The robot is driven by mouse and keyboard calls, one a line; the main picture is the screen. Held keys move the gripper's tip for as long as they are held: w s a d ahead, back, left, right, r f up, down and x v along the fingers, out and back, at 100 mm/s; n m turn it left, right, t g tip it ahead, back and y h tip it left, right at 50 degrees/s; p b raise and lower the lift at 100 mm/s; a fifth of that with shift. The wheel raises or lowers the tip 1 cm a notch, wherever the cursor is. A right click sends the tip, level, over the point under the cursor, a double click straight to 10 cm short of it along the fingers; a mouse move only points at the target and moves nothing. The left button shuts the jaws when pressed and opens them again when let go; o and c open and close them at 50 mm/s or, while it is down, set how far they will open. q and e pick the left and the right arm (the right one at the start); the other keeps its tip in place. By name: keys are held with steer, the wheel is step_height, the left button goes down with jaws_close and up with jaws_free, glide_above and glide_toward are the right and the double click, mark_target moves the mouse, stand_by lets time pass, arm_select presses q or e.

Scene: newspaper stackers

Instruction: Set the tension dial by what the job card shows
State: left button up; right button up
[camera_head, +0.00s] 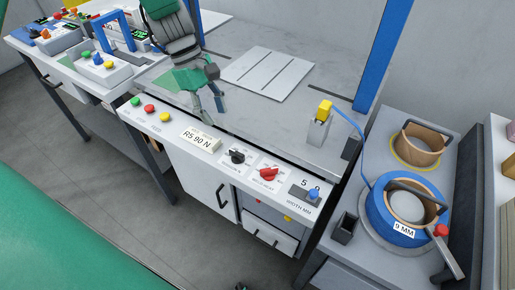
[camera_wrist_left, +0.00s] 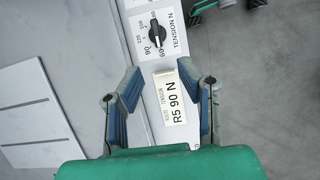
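The job card (camera_head: 200,140) reads "R5 90 N" and lies on the bench's front panel; it also shows in the left wrist view (camera_wrist_left: 172,108). The black tension dial (camera_head: 237,157) sits just right of it in the head view. In the left wrist view, the dial (camera_wrist_left: 155,33) has a scale with 60 and 90 near its lower side; its white mark seems to point down near 60, but it is small. My left gripper (camera_head: 207,108) is open and empty, above the panel near the card. Its fingers (camera_wrist_left: 166,95) frame the card in the wrist view.
A red dial (camera_head: 268,174) and a blue-knobbed width control (camera_head: 313,194) lie right of the tension dial. Several coloured buttons (camera_head: 149,108) are to the left. A yellow-topped post (camera_head: 321,120) and blue roll (camera_head: 408,219) stand at right. A flat grey plate (camera_head: 267,73) lies behind.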

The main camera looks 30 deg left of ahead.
arm_select(q)
glide_toward(236, 152)
step_height(236, 152, down, 2)
steer(key=b+x, duration=0.1)
steer(key=x, duration=0.3)
steer(key=d+x, duration=0.1)
steer(key=x, duration=0.2)
steer(key=shift+d+f+b, duration=0.1)
steer(key=shift+f+b, duration=0.1)
steer(key=shift+b, duration=0.2)
steer(key=shift+f, duration=0.15)
steer(key=shift+a, duration=0.2)
arm_select(e)
steer(key=shift+a+f, duration=0.3)
steer(key=shift+f, duration=0.5)
arm_select(q)
steer(key=c, duration=0.6)
steer(key=shift+d, duration=0.1)
jaws_close()
